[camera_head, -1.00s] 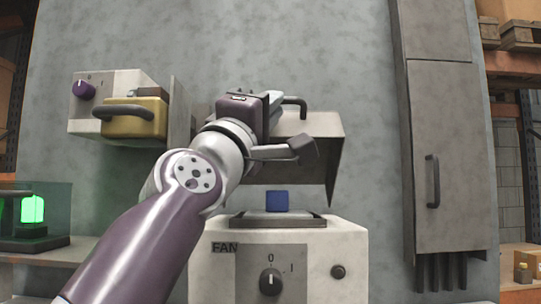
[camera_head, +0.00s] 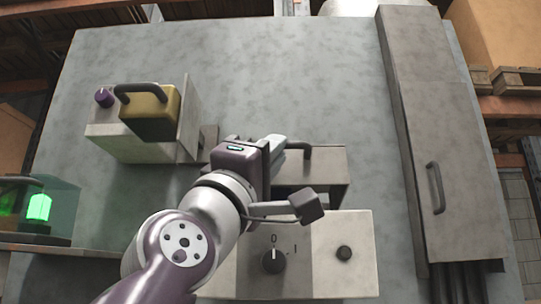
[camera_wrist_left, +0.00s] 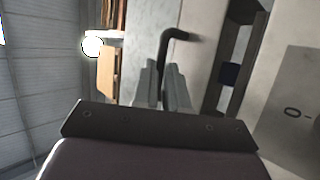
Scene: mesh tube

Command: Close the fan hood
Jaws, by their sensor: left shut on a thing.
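The fan hood (camera_head: 322,165) is a grey cover with a dark bar handle (camera_head: 322,151), above the white fan base (camera_head: 325,262). My left gripper (camera_head: 283,145) is at the handle's left end, with part of its fingers hidden behind its own body. In the left wrist view its two fingers (camera_wrist_left: 163,85) are shut around the dark handle (camera_wrist_left: 177,36), which stands out from the pale hood panel (camera_wrist_left: 203,58). That view also shows a dark gap beside the hood with a dark blue block (camera_wrist_left: 230,74) in it. My right gripper is in neither view.
A grey box with a yellow cover (camera_head: 151,110) and purple knob (camera_head: 103,98) is on the panel at left. A tall grey cabinet (camera_head: 440,150) with a handle stands at right. A lit green object (camera_head: 39,207) is at lower left. The fan's dial (camera_head: 274,260) faces front.

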